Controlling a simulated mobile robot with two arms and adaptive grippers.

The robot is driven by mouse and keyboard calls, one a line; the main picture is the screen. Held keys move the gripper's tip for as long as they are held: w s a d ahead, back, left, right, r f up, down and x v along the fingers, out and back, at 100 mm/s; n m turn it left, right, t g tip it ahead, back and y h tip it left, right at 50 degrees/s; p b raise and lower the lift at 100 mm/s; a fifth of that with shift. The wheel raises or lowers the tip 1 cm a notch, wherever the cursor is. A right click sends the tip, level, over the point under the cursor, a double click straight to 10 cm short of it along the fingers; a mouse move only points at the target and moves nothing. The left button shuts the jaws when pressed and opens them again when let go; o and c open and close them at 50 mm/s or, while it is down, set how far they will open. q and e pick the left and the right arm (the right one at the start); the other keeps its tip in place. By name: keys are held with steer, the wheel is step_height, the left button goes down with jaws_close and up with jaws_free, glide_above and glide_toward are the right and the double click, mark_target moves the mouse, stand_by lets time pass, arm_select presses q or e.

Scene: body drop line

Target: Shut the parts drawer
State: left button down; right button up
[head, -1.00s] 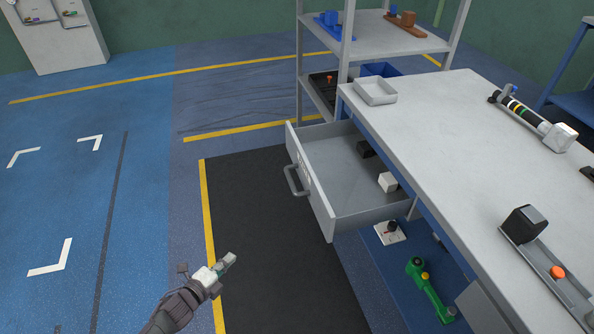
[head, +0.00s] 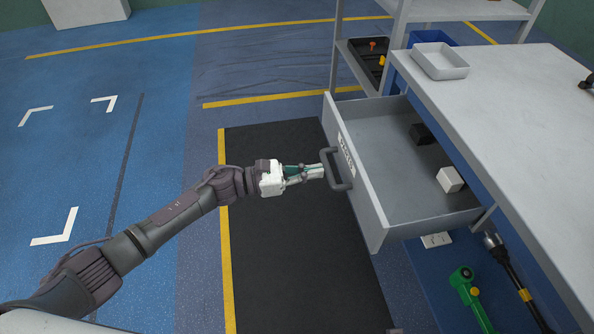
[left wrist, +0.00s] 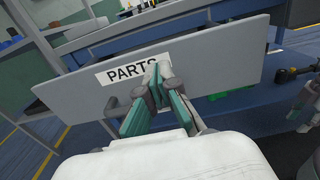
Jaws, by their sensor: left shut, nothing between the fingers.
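The parts drawer (head: 357,185) is pulled out from the workbench in the head view. Its grey front carries a dark handle (head: 345,170) and a white label, which reads PARTS in the left wrist view (left wrist: 222,62). A black block (head: 421,134) and a white block (head: 450,179) lie inside it. My left gripper (head: 318,172) is shut and empty, with its fingertips at the handle, in front of the drawer front. I cannot tell whether the tips touch it.
The workbench top (head: 500,90) is to the right, with a grey tray (head: 439,60) at its far corner. A shelf rack (head: 450,10) stands behind. Below the drawer lie a green tool (head: 468,290) and a dark tool. Floor and a black mat (head: 285,270) are clear to the left.

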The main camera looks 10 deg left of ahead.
mark_target(355, 165)
arm_select(q)
steer(key=x, duration=0.7)
steer(key=shift+w+d, duration=0.1)
steer(key=shift+d, duration=0.15)
arm_select(e)
steer(key=shift+s+f, duration=0.15)
steer(key=shift+f, duration=0.3)
arm_select(q)
steer(key=shift+d+f, duration=0.1)
arm_select(e)
steer(key=shift+s+f, duration=0.1)
steer(key=shift+f, duration=0.05)
